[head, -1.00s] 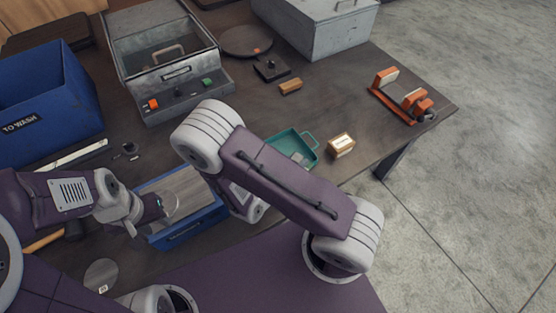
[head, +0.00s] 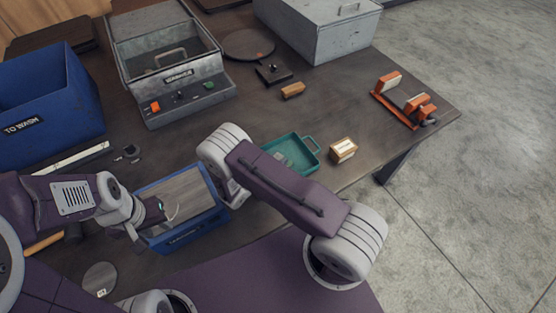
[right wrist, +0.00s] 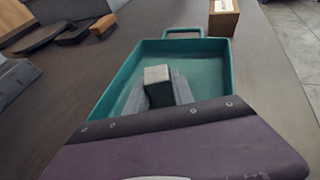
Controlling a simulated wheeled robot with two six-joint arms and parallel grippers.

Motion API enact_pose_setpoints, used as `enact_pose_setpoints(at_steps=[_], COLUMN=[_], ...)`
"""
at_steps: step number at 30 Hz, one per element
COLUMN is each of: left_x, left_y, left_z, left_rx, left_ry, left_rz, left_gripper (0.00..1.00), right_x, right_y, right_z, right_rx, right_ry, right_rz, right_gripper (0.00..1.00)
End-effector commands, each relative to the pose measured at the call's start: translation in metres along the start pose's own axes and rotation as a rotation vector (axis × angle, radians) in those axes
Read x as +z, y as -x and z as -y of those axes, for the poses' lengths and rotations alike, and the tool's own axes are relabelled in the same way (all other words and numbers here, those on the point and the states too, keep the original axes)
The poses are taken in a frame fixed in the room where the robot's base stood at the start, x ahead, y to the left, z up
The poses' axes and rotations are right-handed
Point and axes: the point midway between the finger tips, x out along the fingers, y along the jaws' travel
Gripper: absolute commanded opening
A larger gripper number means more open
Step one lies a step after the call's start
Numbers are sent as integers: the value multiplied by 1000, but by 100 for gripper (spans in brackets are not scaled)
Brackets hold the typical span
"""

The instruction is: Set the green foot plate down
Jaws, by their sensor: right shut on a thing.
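A small block with a pale top and a dark greenish front (right wrist: 158,87) shows in the right wrist view, seemingly the green foot plate. My right gripper (right wrist: 160,95) is shut on it, with grey fingers beside it, over the teal tray (right wrist: 103,105). I cannot tell whether the block touches the tray floor. In the head view my right arm hides that gripper, and the tray (head: 312,143) is partly covered. My left gripper (head: 168,212) is over the blue box (head: 186,234) with a grey top; its jaw opening is unclear.
A small cardboard box (head: 343,151) stands right of the tray. An orange rack (head: 402,105) is near the table's right edge. A grey warmer (head: 185,92), a wooden block (head: 292,90) and a blue wash bin (head: 45,120) stand further back.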

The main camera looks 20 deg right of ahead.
Motion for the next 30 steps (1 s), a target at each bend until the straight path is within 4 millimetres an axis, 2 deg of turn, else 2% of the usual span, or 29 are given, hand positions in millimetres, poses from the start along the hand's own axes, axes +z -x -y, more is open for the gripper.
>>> enact_pose_setpoints(at_steps=[9,10,12,23,26,30], left_x=[0,0,0,0,0,0], left_y=[-4,-3,-2,3,0,-1], left_z=[0,0,0,0,0,0], left_rx=[0,0,0,0,0,0], left_ry=[0,0,0,0,0,0], left_rz=[0,0,0,0,0,0], left_gripper=[36,36,36,36,36,36], right_x=[-3,-2,-2,4,1,1], right_y=[-1,-1,-1,2,15,44], right_z=[0,0,0,0,-2,-2], right_rx=[1,0,0,1,5,7], right_ry=[-2,-2,-1,-2,-2,-2], right_rz=[2,0,0,0,0,0], right_gripper=[0,37,51,51,51,51])
